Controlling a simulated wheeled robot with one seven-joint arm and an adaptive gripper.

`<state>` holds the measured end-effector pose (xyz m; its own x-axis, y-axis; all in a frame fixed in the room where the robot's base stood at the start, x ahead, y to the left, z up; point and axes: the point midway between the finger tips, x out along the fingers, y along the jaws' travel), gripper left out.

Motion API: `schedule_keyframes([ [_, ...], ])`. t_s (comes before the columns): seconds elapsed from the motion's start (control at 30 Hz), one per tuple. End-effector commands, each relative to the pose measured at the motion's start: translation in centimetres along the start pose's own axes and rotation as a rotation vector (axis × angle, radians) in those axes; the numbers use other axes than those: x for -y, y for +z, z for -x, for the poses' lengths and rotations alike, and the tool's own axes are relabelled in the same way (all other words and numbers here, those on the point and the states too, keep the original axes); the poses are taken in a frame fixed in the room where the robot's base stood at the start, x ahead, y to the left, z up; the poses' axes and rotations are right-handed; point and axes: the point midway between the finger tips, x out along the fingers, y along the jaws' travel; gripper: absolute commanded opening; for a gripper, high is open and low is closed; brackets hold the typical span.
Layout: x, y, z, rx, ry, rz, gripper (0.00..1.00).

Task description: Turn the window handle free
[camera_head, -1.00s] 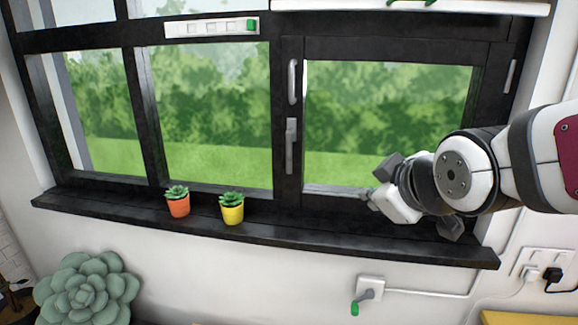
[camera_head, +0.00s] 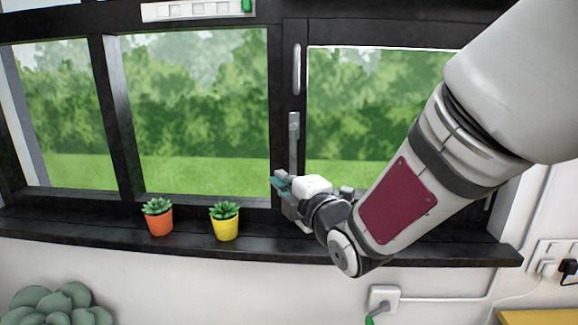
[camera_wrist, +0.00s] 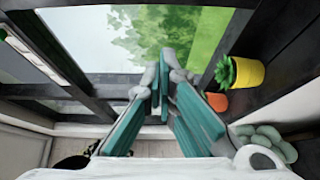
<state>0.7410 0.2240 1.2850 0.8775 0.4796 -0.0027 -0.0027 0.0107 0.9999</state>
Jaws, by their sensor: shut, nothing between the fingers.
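The window handle (camera_head: 293,145) is a grey lever on a small plate on the dark post between the panes. Its lever hangs straight down. A grey bar grip (camera_head: 296,70) sits above it on the same post. My gripper (camera_head: 280,183), with teal finger pads, is shut and empty just below and slightly left of the lever's lower end. I cannot tell whether it touches the post. In the wrist view the fingers (camera_wrist: 161,85) point toward the glass, and the handle is not clearly visible there.
An orange pot (camera_head: 159,222) and a yellow pot (camera_head: 225,225) with small plants stand on the dark sill (camera_head: 80,228), left of my gripper. A white strip with a green end (camera_head: 198,10) is on the upper frame. A green-gripped crank (camera_head: 376,310) is on the wall below.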

Motion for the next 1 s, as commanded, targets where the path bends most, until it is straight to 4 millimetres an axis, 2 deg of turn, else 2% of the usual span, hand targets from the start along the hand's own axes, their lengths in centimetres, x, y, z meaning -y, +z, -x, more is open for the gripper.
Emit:
schedule_keyframes([
  [0.23, -0.1, 0.0, 0.0, 0.001, -0.001, -0.002, 0.00],
  [0.37, -0.1, 0.0, -0.7, 0.001, -0.001, -0.002, 0.00],
  [0.57, 0.0, 0.0, -3.8, 0.001, -0.003, -0.002, 0.00],
  [0.9, 0.0, 0.0, -10.3, 0.001, -0.002, -0.004, 0.00],
  [1.0, -0.1, 1.9, -9.3, 0.006, -0.004, -0.003, 0.00],
])
